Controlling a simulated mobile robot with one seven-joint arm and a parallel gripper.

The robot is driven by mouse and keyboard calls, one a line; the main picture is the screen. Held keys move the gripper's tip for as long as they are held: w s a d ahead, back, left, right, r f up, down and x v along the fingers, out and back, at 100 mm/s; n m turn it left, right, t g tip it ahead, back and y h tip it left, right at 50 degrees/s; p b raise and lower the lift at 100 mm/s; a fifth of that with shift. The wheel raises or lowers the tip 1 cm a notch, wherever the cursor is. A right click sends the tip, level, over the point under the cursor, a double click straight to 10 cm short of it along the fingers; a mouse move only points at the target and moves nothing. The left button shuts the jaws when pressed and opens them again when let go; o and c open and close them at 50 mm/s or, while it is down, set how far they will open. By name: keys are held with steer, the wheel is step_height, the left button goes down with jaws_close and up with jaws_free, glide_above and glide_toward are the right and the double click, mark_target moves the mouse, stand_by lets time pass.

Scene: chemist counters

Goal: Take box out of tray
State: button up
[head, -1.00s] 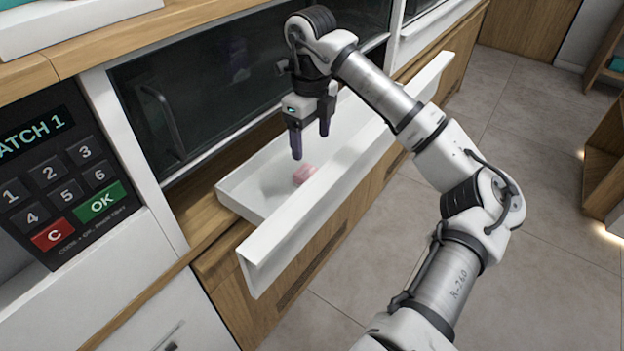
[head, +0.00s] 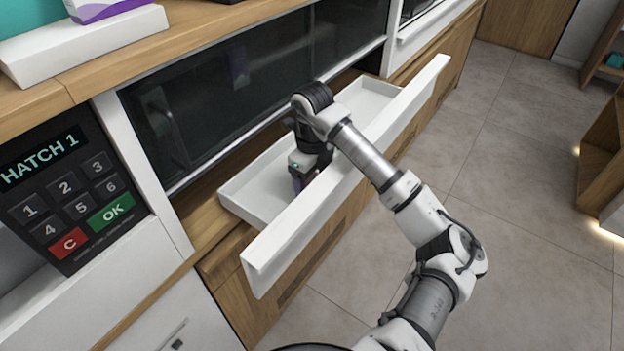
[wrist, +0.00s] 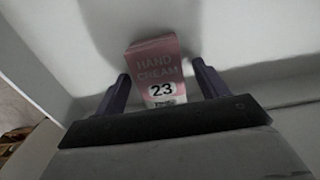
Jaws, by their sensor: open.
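A pink box (wrist: 157,68) reading "HAND CREAM 23" is in the white tray, seen in the wrist view. The white tray (head: 247,191) is a pulled-out drawer with a tall front panel, and it also fills the wrist view (wrist: 255,35). My gripper (head: 304,184) is lowered into the tray, its fingertips partly behind the front panel. In the wrist view my gripper (wrist: 160,80) is open, with one dark purple finger on each side of the box. I cannot tell whether either finger touches it. In the head view the box is mostly hidden by the gripper.
A keypad (head: 75,205) reading "HATCH 1" stands left of the tray. A dark glass panel (head: 225,85) rises behind the tray. A white stand (head: 85,45) with boxes is on the upper counter. The tray's far right part is empty.

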steer(key=shift+f, duration=0.2)
steer(key=c, duration=1.1)
steer(key=shift+r, duration=0.1)
